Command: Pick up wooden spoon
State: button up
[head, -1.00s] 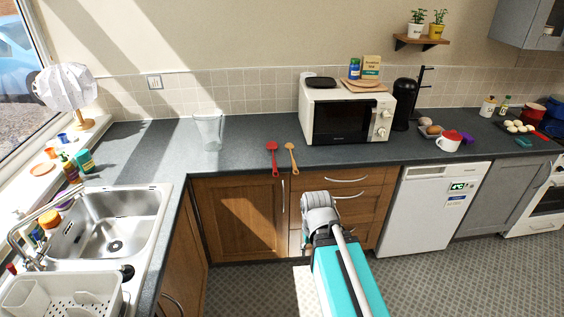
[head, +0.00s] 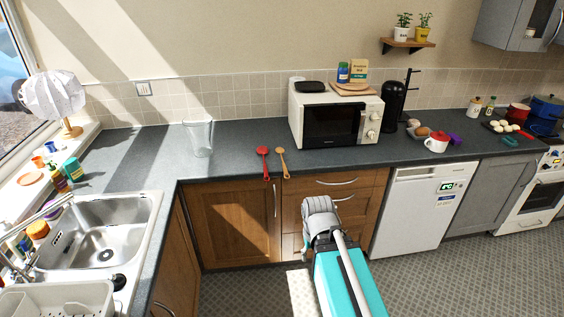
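The wooden spoon (head: 282,162) is light brown and lies on the dark worktop, its handle end at the front edge. A red spoon (head: 264,161) lies just to its left, close beside it but apart. My arm reaches up from the bottom of the head view, in front of the drawers and below the worktop edge. My gripper's fingers are hidden behind the grey wrist part of my arm, so their opening does not show. The spoon lies apart from my arm, above it in the picture.
A microwave (head: 337,115) stands right of the spoons, with a board and jars on top. A clear vase (head: 199,139) stands to the left, near the sink (head: 100,235). The worktop (head: 228,160) around the spoons is clear. Drawers (head: 340,190) are below.

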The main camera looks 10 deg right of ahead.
aim_at(280, 150)
jog(key=z, duration=0.05)
jog(key=i, duration=0.9)
jog(key=u, duration=0.05)
